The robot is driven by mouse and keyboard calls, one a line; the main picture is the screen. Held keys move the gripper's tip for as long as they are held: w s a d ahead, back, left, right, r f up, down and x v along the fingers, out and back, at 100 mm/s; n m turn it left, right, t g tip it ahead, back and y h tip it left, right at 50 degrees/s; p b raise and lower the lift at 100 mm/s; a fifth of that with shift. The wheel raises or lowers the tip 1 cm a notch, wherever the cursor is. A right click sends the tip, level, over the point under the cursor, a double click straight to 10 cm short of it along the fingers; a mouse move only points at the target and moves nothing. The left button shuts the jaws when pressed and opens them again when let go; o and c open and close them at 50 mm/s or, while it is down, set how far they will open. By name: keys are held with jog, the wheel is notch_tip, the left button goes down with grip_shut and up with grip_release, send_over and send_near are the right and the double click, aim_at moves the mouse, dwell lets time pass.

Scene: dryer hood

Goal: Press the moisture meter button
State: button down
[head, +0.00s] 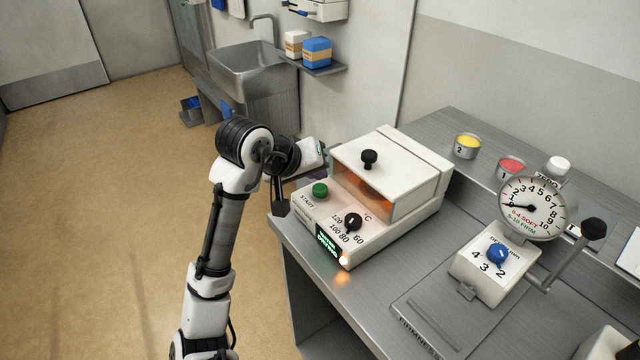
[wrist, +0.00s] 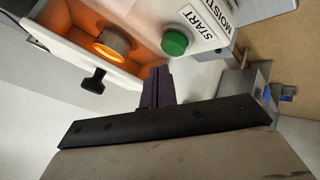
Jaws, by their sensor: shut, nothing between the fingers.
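The button also shows in the wrist view (wrist: 176,42), unobstructed, beside the START label. My gripper (wrist: 157,72) is shut and empty. In the wrist view its dark fingertips end just below and left of the button, with a visible gap in the picture. In the head view my arm's end is left of the hood, behind the button; the fingertips are hard to make out there.
The hood's black knob (head: 369,158) and a black temperature dial (head: 352,221) are close to the button. A lit display (head: 328,243) is on the front. A dial gauge (head: 535,205) with a crank stands at right. Open floor lies left of the bench.

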aim_at(317, 190)
jog(key=shift+r+p, duration=2)
jog(key=shift+r, duration=0.35)
jog(key=shift+f, duration=0.1)
